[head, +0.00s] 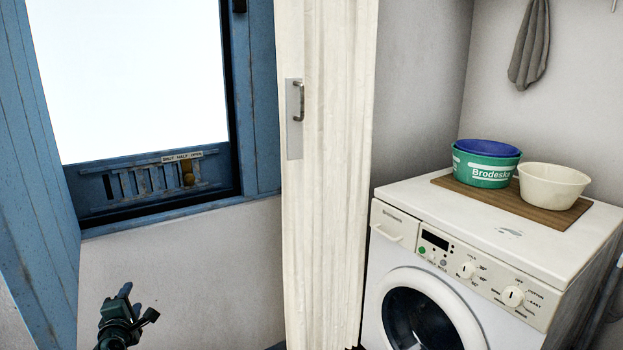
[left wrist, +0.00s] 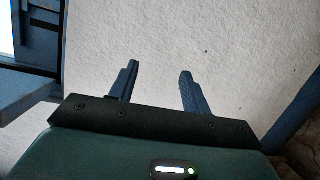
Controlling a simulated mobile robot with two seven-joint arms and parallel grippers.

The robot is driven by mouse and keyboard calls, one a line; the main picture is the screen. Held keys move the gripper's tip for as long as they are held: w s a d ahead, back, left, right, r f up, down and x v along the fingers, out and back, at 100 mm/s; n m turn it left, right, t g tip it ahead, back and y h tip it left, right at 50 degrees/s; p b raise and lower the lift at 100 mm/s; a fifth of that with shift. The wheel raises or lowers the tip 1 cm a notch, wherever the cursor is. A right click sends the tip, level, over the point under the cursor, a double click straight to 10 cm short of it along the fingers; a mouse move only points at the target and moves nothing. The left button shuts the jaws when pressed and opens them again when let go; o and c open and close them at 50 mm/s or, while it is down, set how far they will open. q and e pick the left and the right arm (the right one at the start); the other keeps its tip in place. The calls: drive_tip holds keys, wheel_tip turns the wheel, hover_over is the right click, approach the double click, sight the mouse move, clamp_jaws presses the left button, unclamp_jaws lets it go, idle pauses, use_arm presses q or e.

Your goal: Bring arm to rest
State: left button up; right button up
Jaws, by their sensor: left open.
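My left gripper (head: 131,306) shows low at the left in the head view, in front of the bare wall under the blue window. In the left wrist view its two fingers (left wrist: 157,85) stand apart with nothing between them, facing a pale rough wall (left wrist: 220,40). It appears clear of the objects around it. My right gripper is in neither view.
A blue window frame (head: 255,100) with a slotted vent (head: 150,183) is above the gripper. A cream folding door (head: 335,200) with a handle stands centre. A washing machine (head: 570,235) at right carries a green tub (head: 485,170) and a cream bowl (head: 552,188) on a brown mat (head: 463,189).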

use_arm(q)
wheel_tip(320, 180, down, 7)
drive_tip(key=s+d+m+g+h, duration=0.2)
drive_tip(key=m+g, duration=0.2)
drive_tip(key=m, duration=2)
drive_tip(key=s+d+f+m+t+h, duration=0.15)
drive_tip(key=s+d+h, duration=0.25)
drive_tip(key=s+d, duration=1.6)
drive_tip(key=s+d+r+g+h+p, duration=0.1)
drive_tip(key=s+d+r+p, duration=0.3)
drive_tip(key=s+r+p, duration=0.4)
drive_tip(key=s+d+r+g+h+p, duration=0.1)
drive_tip(key=s+d+r+p, duration=0.3)
drive_tip(key=s+r+p, duration=0.4)
drive_tip(key=shift+d+g+p, duration=0.15)
drive_tip(key=shift+g+p, duration=0.3)
drive_tip(key=shift+p, duration=0.35)
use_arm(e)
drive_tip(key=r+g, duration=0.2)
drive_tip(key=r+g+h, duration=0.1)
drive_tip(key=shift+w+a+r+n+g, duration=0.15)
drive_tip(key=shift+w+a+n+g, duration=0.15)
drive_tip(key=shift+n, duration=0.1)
